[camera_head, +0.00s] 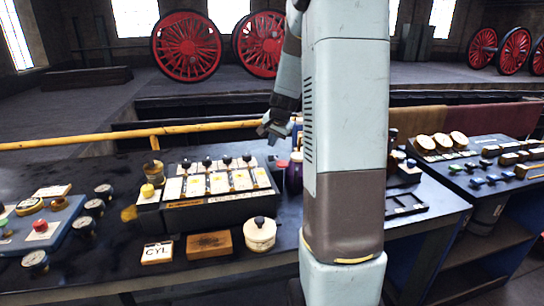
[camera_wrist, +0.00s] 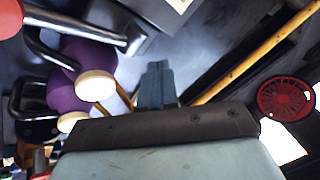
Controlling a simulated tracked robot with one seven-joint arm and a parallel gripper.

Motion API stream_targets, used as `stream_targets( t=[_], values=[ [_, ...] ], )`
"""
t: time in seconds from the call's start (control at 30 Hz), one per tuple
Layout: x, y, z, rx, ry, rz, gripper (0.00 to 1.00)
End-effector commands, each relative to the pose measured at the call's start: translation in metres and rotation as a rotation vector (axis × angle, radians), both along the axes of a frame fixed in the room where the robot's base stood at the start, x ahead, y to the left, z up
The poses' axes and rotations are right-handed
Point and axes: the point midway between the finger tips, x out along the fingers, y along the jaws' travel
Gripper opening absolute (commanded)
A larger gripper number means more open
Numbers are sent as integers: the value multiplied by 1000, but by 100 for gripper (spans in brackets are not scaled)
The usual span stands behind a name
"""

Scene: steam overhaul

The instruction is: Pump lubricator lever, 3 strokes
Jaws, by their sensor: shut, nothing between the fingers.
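My gripper (camera_head: 272,128) is above the back edge of the dark bench, behind the black-knobbed unit. In the wrist view its fingers (camera_wrist: 157,85) are together with nothing between them. A dark unit (camera_head: 225,207) with white plates and several black knobs stands on the bench; I cannot tell whether one of these is the lubricator lever. In the wrist view, a grey rod with a thicker end (camera_wrist: 85,27) lies left of the fingers, apart from them. Purple rounded vessels (camera_wrist: 75,52) with cream ends are beside it. A purple vessel (camera_head: 294,172) shows partly behind my arm.
A yellow rail (camera_head: 150,133) runs behind the bench. A cream round pot (camera_head: 260,234), a wooden block (camera_head: 209,245) and a CYL card (camera_head: 157,252) are at the front. Gauges (camera_head: 94,207) stand left. My arm hides the bench's middle right.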

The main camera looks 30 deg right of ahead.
Motion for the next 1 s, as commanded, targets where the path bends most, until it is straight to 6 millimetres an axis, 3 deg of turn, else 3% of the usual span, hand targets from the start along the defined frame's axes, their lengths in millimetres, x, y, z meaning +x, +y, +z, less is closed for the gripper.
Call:
stream_targets(
  t=[0.23, 1.0],
  values=[
    [-3, 1, -10, 0, 0, 0, 0],
    [-4, 0, -10, 0, 1, -1, 0]
  ],
)
